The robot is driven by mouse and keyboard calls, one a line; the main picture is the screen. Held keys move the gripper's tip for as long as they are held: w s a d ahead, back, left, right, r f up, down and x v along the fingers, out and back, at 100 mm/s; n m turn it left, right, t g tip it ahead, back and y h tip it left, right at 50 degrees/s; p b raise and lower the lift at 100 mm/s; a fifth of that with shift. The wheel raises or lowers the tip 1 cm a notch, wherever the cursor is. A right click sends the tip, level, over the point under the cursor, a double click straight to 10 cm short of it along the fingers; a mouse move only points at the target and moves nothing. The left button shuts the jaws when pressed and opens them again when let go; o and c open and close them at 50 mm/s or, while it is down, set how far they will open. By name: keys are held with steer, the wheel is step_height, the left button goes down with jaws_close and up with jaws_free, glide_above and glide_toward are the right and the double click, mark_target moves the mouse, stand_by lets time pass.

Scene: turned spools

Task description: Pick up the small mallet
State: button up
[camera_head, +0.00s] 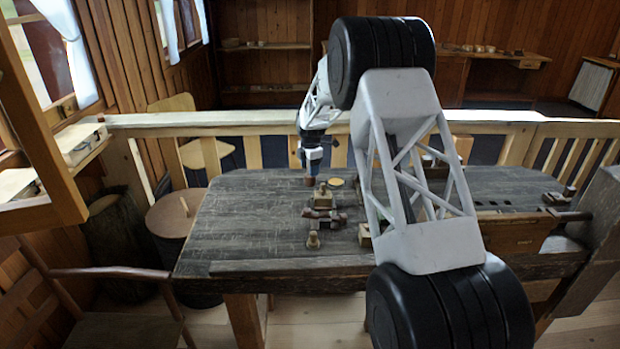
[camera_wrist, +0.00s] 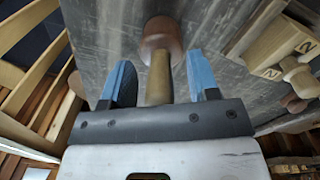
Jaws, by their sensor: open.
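The small mallet (camera_wrist: 160,36) has a reddish-brown round head and a pale wooden handle (camera_wrist: 159,82). In the wrist view its handle points back toward my gripper (camera_wrist: 161,76) and lies between the two blue fingers, with a visible gap on each side. The fingers are open. In the head view my gripper (camera_head: 312,157) points down over the left-centre of the dark workbench (camera_head: 245,215). The mallet's brown head (camera_head: 311,181) shows just below the fingertips, at the bench top. The handle is largely hidden there by the gripper.
In the head view, wooden parts (camera_head: 322,214), a small turned piece (camera_head: 313,240) and a pale disc (camera_head: 336,183) sit nearby. The bench's left side is clear.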

steer(key=shift+c, duration=0.5)
jaws_close()
steer(key=shift+r, duration=0.1)
steer(key=shift+r, duration=4.9)
steer(key=s+d+r, duration=0.2)
steer(key=s, duration=0.4)
steer(key=s+d+r, duration=0.2)
steer(key=s+r, duration=0.1)
steer(key=s, duration=0.4)
steer(key=shift+s+r, duration=0.15)
steer(key=shift+s, duration=0.05)
